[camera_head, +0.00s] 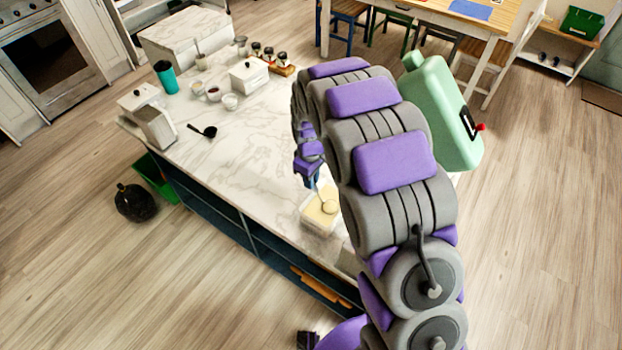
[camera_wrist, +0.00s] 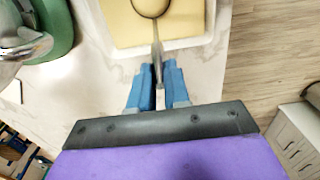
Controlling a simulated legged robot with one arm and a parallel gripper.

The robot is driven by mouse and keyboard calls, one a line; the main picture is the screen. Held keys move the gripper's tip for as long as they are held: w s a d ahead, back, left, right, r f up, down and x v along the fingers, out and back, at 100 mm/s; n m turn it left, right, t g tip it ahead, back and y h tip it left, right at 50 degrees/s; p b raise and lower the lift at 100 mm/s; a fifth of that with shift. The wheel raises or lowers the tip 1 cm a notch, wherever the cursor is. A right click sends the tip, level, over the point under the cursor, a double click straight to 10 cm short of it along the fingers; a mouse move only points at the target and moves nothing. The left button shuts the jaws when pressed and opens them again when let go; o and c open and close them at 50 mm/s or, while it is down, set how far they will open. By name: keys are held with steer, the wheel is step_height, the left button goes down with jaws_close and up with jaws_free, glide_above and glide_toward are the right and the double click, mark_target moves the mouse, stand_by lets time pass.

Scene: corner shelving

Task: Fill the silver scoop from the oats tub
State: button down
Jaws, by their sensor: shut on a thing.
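The oats tub (camera_head: 306,222) is a clear, squarish container of pale yellow oats on the near end of the marble counter. It also shows at the top of the wrist view (camera_wrist: 199,45). My gripper (camera_wrist: 160,68) has blue fingers shut on the thin handle of the silver scoop (camera_wrist: 156,45). The scoop's round bowl (camera_head: 329,206) is over the oats, within the tub's outline. The bowl looks oat-coloured inside; I cannot tell whether it holds oats or touches them. In the head view my arm hides part of the tub's surroundings, and the gripper (camera_head: 312,180) is small.
A large mint-green jug (camera_head: 440,110) stands right of my arm. A black ladle (camera_head: 203,131), white canisters (camera_head: 249,75), small bowls and a teal cup (camera_head: 166,77) are farther along the counter (camera_head: 245,160). The counter's middle is mostly clear.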

steer(key=shift+r+p, duration=1.05)
steer(key=shift+r, duration=2.3)
